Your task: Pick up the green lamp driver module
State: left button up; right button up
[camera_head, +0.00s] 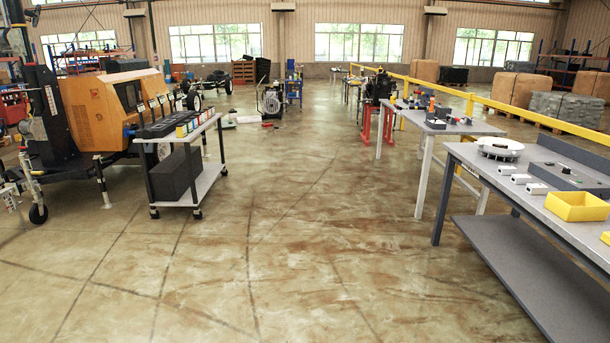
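Several small box-shaped modules with coloured faces stand in a row on top of a wheeled cart (187,192) at the left. A yellow one (181,131) and a red one (190,126) can be made out. A greenish one (196,121) seems to stand behind them, but it is too small to be sure that it is the green lamp driver module. Neither of my grippers is in view.
An orange machine (97,110) on a trailer stands left of the cart. At the right, a grey workbench (465,155) holds white boxes (521,179) and a yellow bin (577,206). A second table (455,128) stands behind it. The middle floor is clear.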

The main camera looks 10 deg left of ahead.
aim_at(188, 123)
jog(key=i+u, duration=0.15)
jog(key=i, duration=0.65)
jog(key=i+u, duration=0.15)
jog(key=i, duration=2.3)
jog(key=i+u, duration=0.15)
jog(key=i, duration=0.7)
jog(key=i+l+u, duration=0.1)
jog(key=i, duration=0.7)
jog(key=i+u, duration=0.25)
jog(key=i, duration=0.6)
jog(key=i+l+u, duration=0.25)
jog(key=i, duration=0.6)
jog(key=i+j, duration=0.05)
jog(key=j, duration=0.05)
